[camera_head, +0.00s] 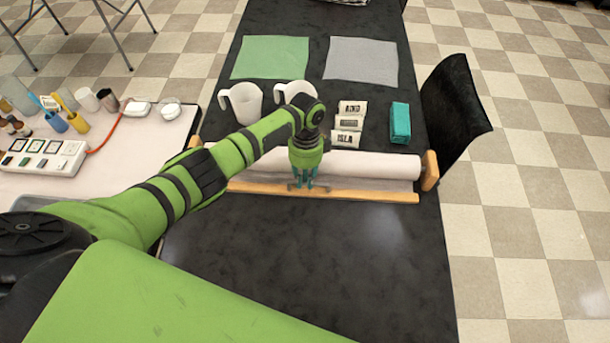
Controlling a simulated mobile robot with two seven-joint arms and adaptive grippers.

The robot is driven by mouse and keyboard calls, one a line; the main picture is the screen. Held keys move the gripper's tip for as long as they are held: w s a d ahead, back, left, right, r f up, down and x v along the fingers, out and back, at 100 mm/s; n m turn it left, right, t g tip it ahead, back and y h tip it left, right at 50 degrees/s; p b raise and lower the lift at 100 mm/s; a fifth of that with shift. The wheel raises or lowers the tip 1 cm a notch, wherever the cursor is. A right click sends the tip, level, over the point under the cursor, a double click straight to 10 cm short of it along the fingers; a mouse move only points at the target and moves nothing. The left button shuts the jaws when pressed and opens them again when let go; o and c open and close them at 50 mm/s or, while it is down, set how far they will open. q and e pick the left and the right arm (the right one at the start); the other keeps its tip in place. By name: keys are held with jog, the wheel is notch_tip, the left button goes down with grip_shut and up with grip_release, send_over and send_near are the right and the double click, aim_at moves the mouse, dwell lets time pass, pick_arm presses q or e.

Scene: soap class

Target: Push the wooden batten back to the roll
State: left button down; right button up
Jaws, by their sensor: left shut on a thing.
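The wooden batten (365,195) lies across the black table, parallel to the white roll (375,166) and just on its near side. A strip of pale sheet shows between the two. The roll sits between wooden end blocks (430,171). My left arm reaches in from the left, and my left gripper (302,184) points down at the batten, near its middle. Its teal fingers are shut on the batten. My right gripper is not in view.
Two white jugs (243,103), small labelled blocks (348,123) and a teal box (400,123) stand behind the roll. Green (270,58) and grey (361,60) cloths lie farther back. A black chair (455,110) is at the right. The near table is clear.

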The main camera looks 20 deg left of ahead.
pick_arm(q)
jog(key=shift+w, duration=0.3)
jog(key=shift+r, duration=0.1)
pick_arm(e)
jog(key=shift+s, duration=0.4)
pick_arm(q)
jog(key=c, duration=1.1)
grip_release()
jog(key=shift+w, duration=0.1)
jog(key=shift+c, duration=0.2)
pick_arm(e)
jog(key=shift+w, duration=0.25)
pick_arm(q)
jog(key=shift+a, duration=0.1)
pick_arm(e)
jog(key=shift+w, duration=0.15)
pick_arm(q)
notch_tip(320, 180, up, 8)
jog(key=w, duration=0.1)
jog(key=shift+w+a, duration=0.15)
jog(key=shift+w, duration=0.05)
